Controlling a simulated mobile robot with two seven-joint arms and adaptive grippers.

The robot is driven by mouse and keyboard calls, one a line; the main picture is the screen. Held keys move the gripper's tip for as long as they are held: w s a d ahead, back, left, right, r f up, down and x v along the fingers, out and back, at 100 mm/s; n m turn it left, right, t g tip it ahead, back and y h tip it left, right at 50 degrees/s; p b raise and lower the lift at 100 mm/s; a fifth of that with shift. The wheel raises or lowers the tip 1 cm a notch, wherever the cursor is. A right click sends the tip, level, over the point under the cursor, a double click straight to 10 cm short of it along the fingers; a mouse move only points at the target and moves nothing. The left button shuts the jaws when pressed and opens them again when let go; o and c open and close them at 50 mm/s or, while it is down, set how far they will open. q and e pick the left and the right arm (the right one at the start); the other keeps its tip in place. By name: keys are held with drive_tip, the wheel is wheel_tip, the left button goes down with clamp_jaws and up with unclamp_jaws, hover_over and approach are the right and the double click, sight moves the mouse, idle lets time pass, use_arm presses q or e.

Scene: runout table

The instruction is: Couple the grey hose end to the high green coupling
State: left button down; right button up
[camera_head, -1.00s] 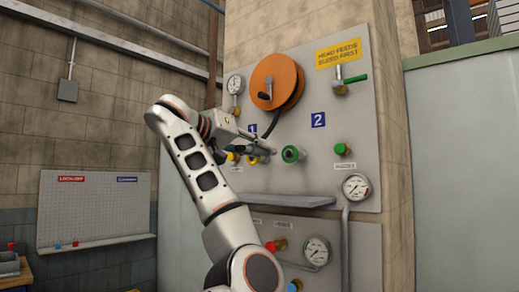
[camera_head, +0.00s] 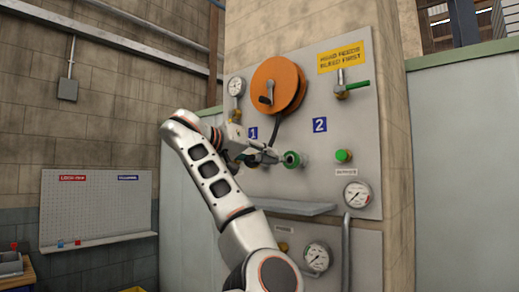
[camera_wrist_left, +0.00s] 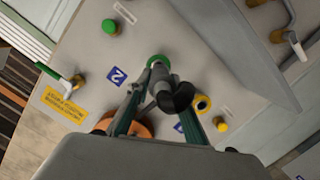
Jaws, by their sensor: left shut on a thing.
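The green coupling (camera_head: 293,160) sticks out of the upper grey panel, right of the blue 1 sign. My left gripper (camera_head: 262,156) is just left of it, shut on the grey hose end (camera_head: 273,158). The hose end points at the coupling's mouth; whether they touch I cannot tell. In the left wrist view, the dark hose end (camera_wrist_left: 176,97) lies between the fingers of the left gripper (camera_wrist_left: 165,98). It hides part of the green coupling ring (camera_wrist_left: 158,61) behind it. My right gripper is not in view.
An orange hose reel (camera_head: 278,86) sits above, its black hose hanging towards the gripper. A green-capped fitting (camera_head: 344,156) is to the right. A grey shelf (camera_head: 290,207) juts out below. A yellow fitting (camera_wrist_left: 202,104) is close beside the gripper in the left wrist view.

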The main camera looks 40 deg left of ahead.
sight(281, 157)
use_arm(q)
drive_tip(key=shift+x, duration=1.1)
drive_tip(key=shift+w+d+r, duration=0.1)
drive_tip(key=shift+w+r, duration=0.05)
drive_tip(key=shift+w, duration=1.05)
drive_tip(key=shift+w+r, duration=0.1)
drive_tip(key=shift+w, duration=1.1)
idle(1.0)
drive_tip(key=c, duration=1.7)
unclamp_jaws()
drive_tip(key=shift+w+d+f, duration=0.1)
drive_tip(key=shift+w, duration=0.1)
drive_tip(key=shift+s, duration=0.15)
drive_tip(key=v, duration=1.2)
